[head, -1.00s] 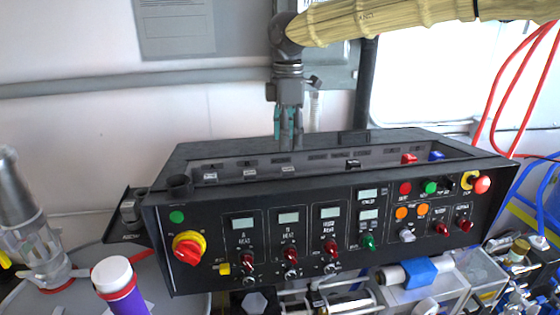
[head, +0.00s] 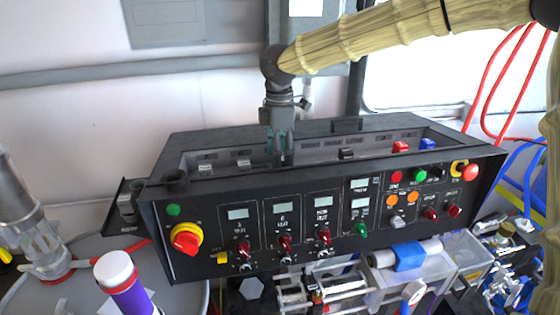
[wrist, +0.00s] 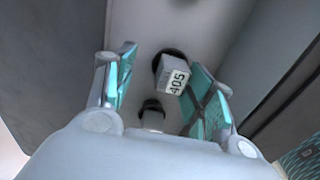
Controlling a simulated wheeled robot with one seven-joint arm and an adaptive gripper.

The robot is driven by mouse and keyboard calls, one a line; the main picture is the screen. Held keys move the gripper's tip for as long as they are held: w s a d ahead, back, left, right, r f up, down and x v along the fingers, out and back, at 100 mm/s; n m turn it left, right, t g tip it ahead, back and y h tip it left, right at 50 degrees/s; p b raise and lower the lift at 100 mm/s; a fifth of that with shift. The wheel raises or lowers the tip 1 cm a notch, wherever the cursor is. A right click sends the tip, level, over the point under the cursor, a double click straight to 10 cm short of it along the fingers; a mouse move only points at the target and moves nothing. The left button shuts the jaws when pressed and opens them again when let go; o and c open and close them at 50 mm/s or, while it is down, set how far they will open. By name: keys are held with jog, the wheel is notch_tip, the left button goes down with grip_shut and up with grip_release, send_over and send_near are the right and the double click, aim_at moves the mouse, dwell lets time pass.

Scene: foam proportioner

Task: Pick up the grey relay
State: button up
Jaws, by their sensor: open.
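My gripper (head: 277,158) points down into the open top of the black control box, and its fingertips are inside the recess. In the wrist view my gripper (wrist: 162,72) is open, with a teal pad on each finger. A grey relay (wrist: 173,76) with a white label reading 405 shows between the fingers, closer to the right pad. I cannot tell whether the pad touches it. In the head view my gripper hides this relay. Two other light grey blocks, one (head: 205,168) and another (head: 243,163), stand in the recess to the left.
The black control box (head: 160,235) has raised walls around the recess. A black block (head: 346,154), a red block (head: 400,147) and a blue block (head: 428,143) stand to the right of my gripper. A small grey-and-black fitting (wrist: 152,116) shows near the relay in the wrist view.

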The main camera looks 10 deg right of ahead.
aim_at(283, 161)
jog(key=shift+w+d+f, duration=0.1)
jog(key=shift+w+f, duration=0.15)
jog(key=shift+f, duration=0.15)
jog(key=shift+f+p, duration=0.35)
jog(key=shift+s+f, duration=0.15)
jog(key=shift+s, duration=0.3)
jog(key=s, duration=0.1)
jog(key=s+r, duration=0.1)
jog(key=shift+s, duration=0.3)
jog(key=shift+w+f, duration=0.35)
jog(key=shift+w, duration=0.25)
jog(key=shift+w+f, duration=0.3)
jog(key=shift+w, duration=0.25)
jog(key=c, duration=1)
jog(key=shift+s+r, duration=0.35)
jog(key=shift+s, duration=0.2)
jog(key=shift+c, duration=0.6)
jog(key=shift+w+f, duration=0.2)
jog(key=shift+w, duration=0.2)
notch_tip(283, 161, up, 15)
jog(key=shift+s, duration=0.25)
